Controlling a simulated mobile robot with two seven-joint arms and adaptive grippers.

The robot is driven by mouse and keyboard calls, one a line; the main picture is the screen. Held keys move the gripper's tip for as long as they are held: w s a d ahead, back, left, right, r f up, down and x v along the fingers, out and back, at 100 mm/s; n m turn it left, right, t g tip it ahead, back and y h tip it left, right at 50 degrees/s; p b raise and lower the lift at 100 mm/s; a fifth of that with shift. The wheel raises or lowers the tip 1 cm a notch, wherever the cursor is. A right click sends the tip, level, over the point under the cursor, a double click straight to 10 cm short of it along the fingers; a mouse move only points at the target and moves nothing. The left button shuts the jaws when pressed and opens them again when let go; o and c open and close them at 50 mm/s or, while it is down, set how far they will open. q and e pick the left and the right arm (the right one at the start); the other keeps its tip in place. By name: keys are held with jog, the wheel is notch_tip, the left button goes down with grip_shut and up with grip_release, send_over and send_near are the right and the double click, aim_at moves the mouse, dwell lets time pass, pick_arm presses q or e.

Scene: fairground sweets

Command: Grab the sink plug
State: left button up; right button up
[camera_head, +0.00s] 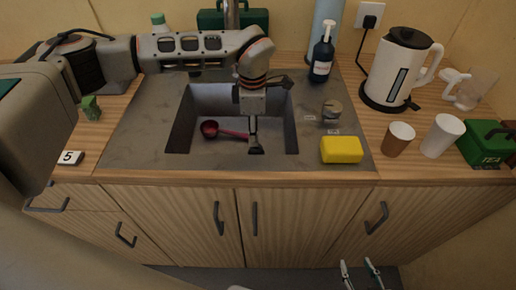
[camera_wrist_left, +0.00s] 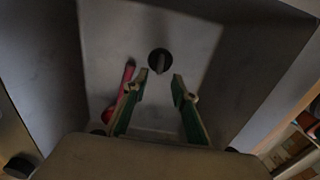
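The sink plug (camera_wrist_left: 159,61) is a round black disc with an upright grip, on the sink floor in the left wrist view. In the head view I cannot make it out apart from my gripper. My left gripper (camera_head: 254,148) reaches down into the sink (camera_head: 224,98). In the left wrist view its two fingers (camera_wrist_left: 161,86) are apart with nothing between them, and the plug shows just beyond the gap, not gripped. My right gripper (camera_head: 359,272) is at the bottom of the head view, low in front of the cupboards, its fingers apart and empty.
A red scoop (camera_head: 209,129) lies in the sink left of my left gripper; its handle also shows in the left wrist view (camera_wrist_left: 126,88). A yellow sponge (camera_head: 341,149), soap bottle (camera_head: 321,62), kettle (camera_head: 396,72) and two cups (camera_head: 398,139) stand to the right.

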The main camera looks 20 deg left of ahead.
aim_at(256, 149)
pick_arm(q)
notch_tip(256, 149, down, 6)
jog(key=shift+w+d+r, duration=0.1)
jog(key=shift+r, duration=0.05)
grip_shut()
